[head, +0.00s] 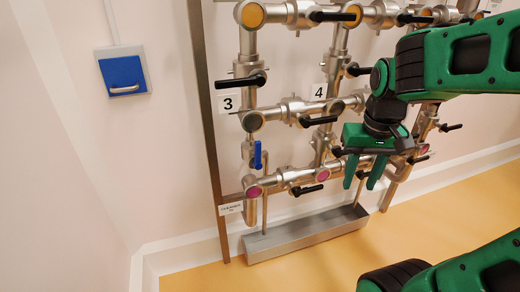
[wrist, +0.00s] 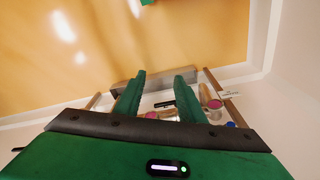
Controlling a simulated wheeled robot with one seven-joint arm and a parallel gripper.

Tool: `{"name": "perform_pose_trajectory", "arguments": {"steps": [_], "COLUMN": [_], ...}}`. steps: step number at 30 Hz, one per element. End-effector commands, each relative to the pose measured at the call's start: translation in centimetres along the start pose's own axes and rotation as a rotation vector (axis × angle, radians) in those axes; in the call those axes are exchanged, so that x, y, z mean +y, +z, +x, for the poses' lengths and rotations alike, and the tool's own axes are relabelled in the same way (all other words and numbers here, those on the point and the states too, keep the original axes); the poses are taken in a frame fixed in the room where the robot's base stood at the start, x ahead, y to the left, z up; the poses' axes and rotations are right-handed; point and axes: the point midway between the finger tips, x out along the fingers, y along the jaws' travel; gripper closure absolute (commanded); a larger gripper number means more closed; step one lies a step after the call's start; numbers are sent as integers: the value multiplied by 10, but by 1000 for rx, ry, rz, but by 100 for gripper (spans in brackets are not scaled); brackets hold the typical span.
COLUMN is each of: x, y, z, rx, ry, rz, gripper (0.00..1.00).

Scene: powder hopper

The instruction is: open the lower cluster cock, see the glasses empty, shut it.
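The metal pipework carries sight glasses: yellow (head: 252,15) at the top, olive (head: 252,121) in the middle and magenta (head: 254,191) at the bottom left. A lower cock with a black handle (head: 307,190) sits on the bottom sloping pipe. A blue-handled cock (head: 257,155) is on the left upright pipe. Which one is the lower cluster cock I cannot tell for certain. My gripper (head: 362,183) points down at the lower right of the pipework, open and empty. In the wrist view its fingers (wrist: 162,75) are apart, with a black handle (wrist: 165,103) seen beyond them. My arm hides some right-hand pipes.
A metal trough (head: 300,233) lies on the floor below the pipes. A blue box with a handle (head: 123,75) is on the left wall. Labels 3 (head: 227,104) and 4 (head: 319,91) mark the pipes. The yellow floor (head: 310,270) in front is clear.

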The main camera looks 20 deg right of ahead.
Motion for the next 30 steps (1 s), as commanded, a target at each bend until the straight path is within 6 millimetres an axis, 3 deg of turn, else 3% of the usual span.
{"name": "perform_pose_trajectory", "arguments": {"steps": [1, 3, 6, 9, 13, 16, 20, 30], "x": [-24, -61, -120, -174, -224, -243, -250, -257], "y": [-29, -66, -108, -135, -153, -158, -162, -176], "z": [-4, -10, -16, -20, -23, -24, -17, 37], "rx": [35, 89, 161, 218, 265, 281, 285, 283], "ry": [-1, -11, -36, -66, -99, -112, -116, -113], "rz": [-58, -131, -230, -307, -372, -395, -401, -398], "gripper": [64, 64, 64, 64, 64, 64, 64, 64]}}
